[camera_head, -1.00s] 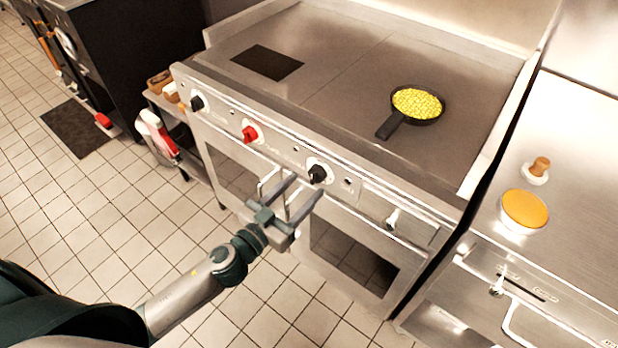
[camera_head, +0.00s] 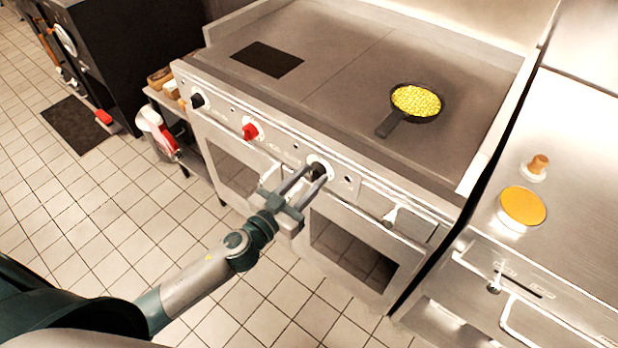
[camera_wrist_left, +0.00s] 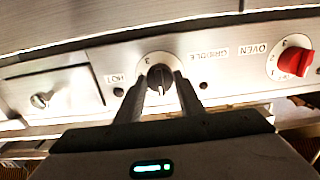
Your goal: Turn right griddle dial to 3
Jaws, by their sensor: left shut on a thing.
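The right griddle dial (camera_head: 318,168) is a black knob on a pale round plate on the range's front panel. It also shows in the left wrist view (camera_wrist_left: 159,78), near a "GRIDDLE" label, with a "3" on its plate at the upper left. My left gripper (camera_head: 314,172) reaches it from the front, and its two fingers are shut on the knob's sides. The wrist view shows a finger on each side of the knob. The rest of the plate's markings are partly hidden by the fingers. My right gripper is not in view.
A red oven dial (camera_head: 250,131) and another black dial (camera_head: 198,100) sit to the left on the same panel. A black pan (camera_head: 404,118) with yellow food stands on the griddle top. A drawer knob (camera_head: 390,217) is to the right. The tiled floor in front is clear.

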